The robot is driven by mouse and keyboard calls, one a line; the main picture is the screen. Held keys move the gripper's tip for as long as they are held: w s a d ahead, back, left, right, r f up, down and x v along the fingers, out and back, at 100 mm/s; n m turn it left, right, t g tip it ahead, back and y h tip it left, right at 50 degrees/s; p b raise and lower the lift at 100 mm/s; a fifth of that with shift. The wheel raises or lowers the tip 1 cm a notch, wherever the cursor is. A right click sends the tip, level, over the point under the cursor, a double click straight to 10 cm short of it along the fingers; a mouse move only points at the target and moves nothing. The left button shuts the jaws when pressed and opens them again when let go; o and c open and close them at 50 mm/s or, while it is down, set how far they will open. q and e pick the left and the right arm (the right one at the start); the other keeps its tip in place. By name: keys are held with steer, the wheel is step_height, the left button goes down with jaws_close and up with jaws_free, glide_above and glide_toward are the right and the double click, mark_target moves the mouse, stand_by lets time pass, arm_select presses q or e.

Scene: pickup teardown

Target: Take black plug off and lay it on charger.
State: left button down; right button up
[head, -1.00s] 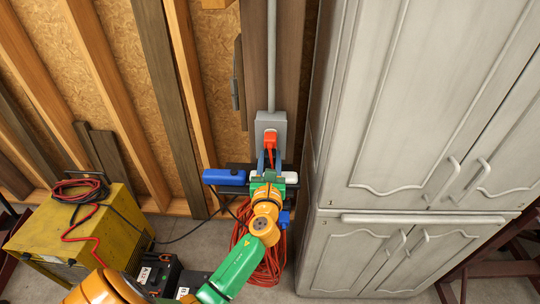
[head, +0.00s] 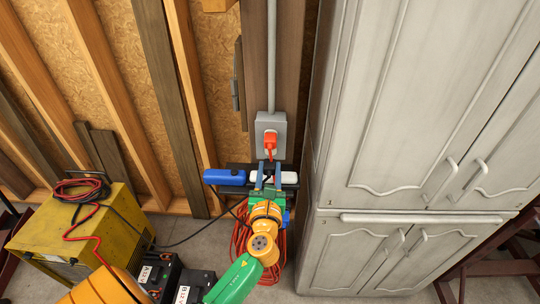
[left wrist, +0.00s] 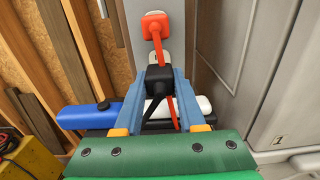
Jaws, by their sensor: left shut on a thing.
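My left gripper (head: 268,170) is shut on the black plug (left wrist: 159,78), which sits between its blue fingers in the left wrist view. A black cord hangs from the plug. A pale lower socket (left wrist: 165,57) shows just behind the plug on the grey outlet box (head: 270,122); the plug appears apart from it. In the head view the plug is mostly hidden by the fingers. The yellow charger (head: 105,240) stands on the floor at the left with coiled red and black cables on top. My right gripper is not in view.
A red plug (head: 270,137) sits in the upper socket. A blue thing (head: 225,177) and a white one (left wrist: 190,104) flank my gripper on a dark ledge. Grey cabinets (head: 410,150) stand close at right. Black batteries (head: 192,287) and a red coiled cord (head: 240,238) are below.

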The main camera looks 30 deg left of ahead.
arm_select(q)
steer(key=shift+v, duration=1)
